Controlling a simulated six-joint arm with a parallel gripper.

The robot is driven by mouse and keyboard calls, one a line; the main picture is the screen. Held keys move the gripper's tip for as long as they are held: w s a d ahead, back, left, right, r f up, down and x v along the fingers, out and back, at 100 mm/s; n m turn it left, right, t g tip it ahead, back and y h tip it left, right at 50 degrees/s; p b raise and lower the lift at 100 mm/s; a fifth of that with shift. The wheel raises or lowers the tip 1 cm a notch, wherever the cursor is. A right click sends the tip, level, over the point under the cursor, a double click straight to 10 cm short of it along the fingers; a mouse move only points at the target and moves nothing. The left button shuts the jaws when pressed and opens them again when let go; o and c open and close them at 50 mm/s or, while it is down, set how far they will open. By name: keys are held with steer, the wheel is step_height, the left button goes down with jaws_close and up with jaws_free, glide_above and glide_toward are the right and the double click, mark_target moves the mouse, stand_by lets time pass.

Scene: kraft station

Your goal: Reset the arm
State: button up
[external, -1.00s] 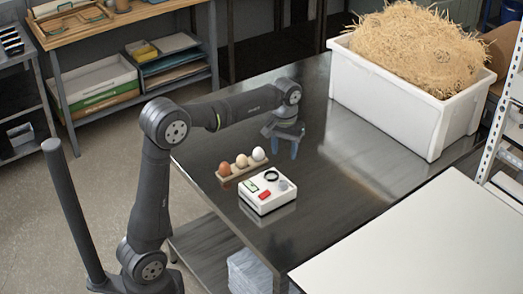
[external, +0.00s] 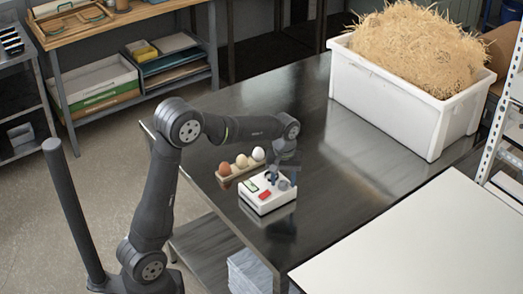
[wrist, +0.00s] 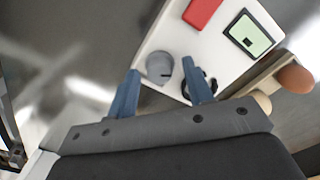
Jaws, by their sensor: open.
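A white box (external: 262,205) sits on the dark metal table. On top it has a green-screened display (wrist: 247,36), a red block (external: 265,195), a grey round knob (wrist: 159,67) and a black ring, which one finger partly hides. My gripper (external: 282,177) is over the far side of this box, pointing down. In the wrist view my gripper (wrist: 160,78) is open, with the grey knob showing between and just beyond its fingertips. Whether a finger touches the knob or ring I cannot tell. Nothing is held.
A wooden holder (external: 236,176) with a brown egg (external: 224,169), a tan egg (external: 242,161) and a white egg (external: 258,153) stands beside the box, close to my forearm. A white bin (external: 395,105) of straw (external: 420,45) stands at the back right. The middle of the table (external: 345,165) is clear.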

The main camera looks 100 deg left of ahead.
steer(key=n, duration=0.8)
steer(key=shift+r+n, duration=0.25)
steer(key=shift+n, duration=0.05)
steer(key=shift+r, duration=0.75)
